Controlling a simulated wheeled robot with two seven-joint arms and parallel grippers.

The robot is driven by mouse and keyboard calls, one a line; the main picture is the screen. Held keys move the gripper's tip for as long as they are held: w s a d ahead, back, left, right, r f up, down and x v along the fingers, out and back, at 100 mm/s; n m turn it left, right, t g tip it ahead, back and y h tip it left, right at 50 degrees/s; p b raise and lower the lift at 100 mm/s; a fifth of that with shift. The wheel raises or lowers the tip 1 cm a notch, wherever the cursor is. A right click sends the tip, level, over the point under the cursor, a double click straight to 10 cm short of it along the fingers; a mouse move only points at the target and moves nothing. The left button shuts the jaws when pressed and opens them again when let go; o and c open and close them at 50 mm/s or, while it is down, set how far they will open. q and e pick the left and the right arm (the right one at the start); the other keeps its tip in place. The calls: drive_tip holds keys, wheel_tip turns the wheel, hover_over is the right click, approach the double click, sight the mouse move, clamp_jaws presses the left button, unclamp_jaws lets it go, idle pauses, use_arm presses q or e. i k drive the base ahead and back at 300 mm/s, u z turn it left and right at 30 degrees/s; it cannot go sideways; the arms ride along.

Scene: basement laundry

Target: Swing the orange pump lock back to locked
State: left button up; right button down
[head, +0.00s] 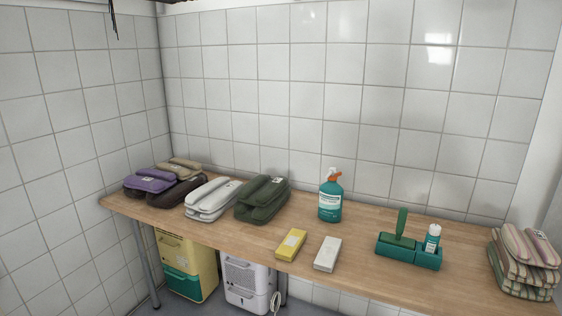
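A teal pump bottle (330,201) with a pale label stands upright on the wooden table, right of the dark green folded bundle. Its pump head is white at the top, with a small orange lock (334,177) at the neck. The orange part sticks out toward the right; its exact position is too small to tell. Neither of my grippers is in view.
The wooden table (215,232) runs along the tiled wall. Folded bundles (262,198) fill its left. A yellow box (291,244) and a white box (328,254) lie in front of the bottle. A green caddy (408,251) and striped cloths (523,262) are right.

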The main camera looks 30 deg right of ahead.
sight(335, 178)
drive_tip(key=z, duration=0.05)
drive_tip(key=i, duration=0.95)
drive_tip(key=z, duration=0.9)
drive_tip(key=i, duration=0.3)
drive_tip(key=z, duration=0.25)
